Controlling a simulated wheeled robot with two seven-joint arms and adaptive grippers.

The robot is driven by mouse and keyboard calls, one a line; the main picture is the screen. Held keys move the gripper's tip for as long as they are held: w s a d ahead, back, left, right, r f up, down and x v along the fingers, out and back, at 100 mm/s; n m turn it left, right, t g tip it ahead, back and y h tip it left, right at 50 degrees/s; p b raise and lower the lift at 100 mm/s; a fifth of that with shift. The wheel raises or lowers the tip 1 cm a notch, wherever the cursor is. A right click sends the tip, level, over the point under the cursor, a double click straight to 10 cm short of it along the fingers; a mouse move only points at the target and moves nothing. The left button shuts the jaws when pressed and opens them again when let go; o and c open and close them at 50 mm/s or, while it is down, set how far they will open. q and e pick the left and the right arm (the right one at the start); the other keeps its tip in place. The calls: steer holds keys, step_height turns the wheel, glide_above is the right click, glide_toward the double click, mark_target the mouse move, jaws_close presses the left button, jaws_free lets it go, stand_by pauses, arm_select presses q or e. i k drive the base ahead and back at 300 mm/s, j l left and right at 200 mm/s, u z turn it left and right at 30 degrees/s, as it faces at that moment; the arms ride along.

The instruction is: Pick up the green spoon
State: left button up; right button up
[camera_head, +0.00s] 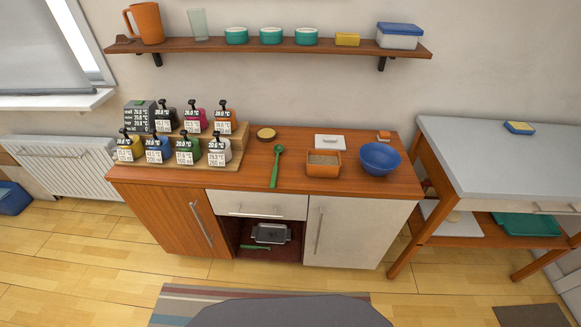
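A green spoon (275,169) lies on the wooden counter (255,178), right of the bottle stand. Its round bowl points to the back and its handle runs toward the front edge. Nothing touches it. Another green long-handled thing (255,247) lies in the open shelf below the counter; its full shape is hard to tell. Neither of my grippers shows in the head view.
Left of the spoon several pump bottles (185,151) stand on a wooden stepped stand (237,141). Right of it are an orange box (323,170), a white lidded thing (330,142) and a blue bowl (380,158). A small round lid (266,134) lies behind. A wall shelf (175,45) hangs above.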

mark_target(278, 148)
steer(key=i+j+z, duration=0.1)
steer(key=j+z, duration=0.8)
steer(key=k+j+z, duration=0.1)
steer(key=j+z, duration=0.35)
steer(key=j, duration=0.45)
